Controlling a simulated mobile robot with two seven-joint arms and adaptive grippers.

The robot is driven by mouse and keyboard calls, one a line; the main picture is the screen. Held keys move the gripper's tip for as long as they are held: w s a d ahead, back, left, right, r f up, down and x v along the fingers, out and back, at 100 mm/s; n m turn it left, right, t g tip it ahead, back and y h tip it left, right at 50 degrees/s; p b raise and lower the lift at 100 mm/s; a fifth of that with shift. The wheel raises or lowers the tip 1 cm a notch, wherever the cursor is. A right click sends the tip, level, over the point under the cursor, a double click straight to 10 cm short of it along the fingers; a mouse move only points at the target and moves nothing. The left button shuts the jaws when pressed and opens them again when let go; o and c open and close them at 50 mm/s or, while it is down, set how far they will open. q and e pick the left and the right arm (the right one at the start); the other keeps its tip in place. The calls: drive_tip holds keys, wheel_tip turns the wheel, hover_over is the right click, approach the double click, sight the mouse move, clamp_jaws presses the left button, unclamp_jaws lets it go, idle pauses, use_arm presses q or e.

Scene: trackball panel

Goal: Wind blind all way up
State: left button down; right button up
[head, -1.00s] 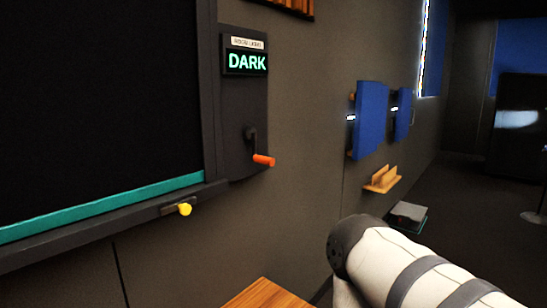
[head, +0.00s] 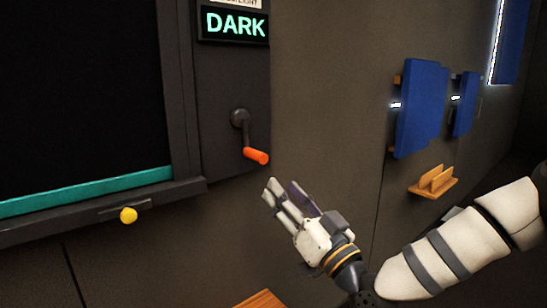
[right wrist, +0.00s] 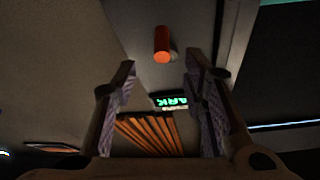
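The blind (head: 80,95) is a black sheet in a dark frame at the left of the head view, with a teal bar (head: 85,190) along its bottom edge at the sill. A crank with an orange handle (head: 256,156) sits on a dark panel right of the frame, its arm hanging down. A lit sign (head: 235,24) above it reads DARK. My right gripper (head: 281,190) is open and empty, below and right of the handle, apart from it. In the right wrist view, the orange handle (right wrist: 162,44) shows beyond the fingers, near the middle. My left gripper is not in view.
A yellow knob (head: 128,215) sticks out under the sill. Blue panels (head: 421,108) and a wooden holder (head: 433,182) are on the wall to the right. A wooden surface (head: 260,300) shows at the bottom edge. The wall around the crank is clear.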

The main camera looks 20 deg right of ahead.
sight(256, 155)
drive_tip(key=x, duration=1.2)
drive_tip(key=shift+a+r, duration=0.1)
drive_tip(key=shift+r, duration=0.2)
clamp_jaws()
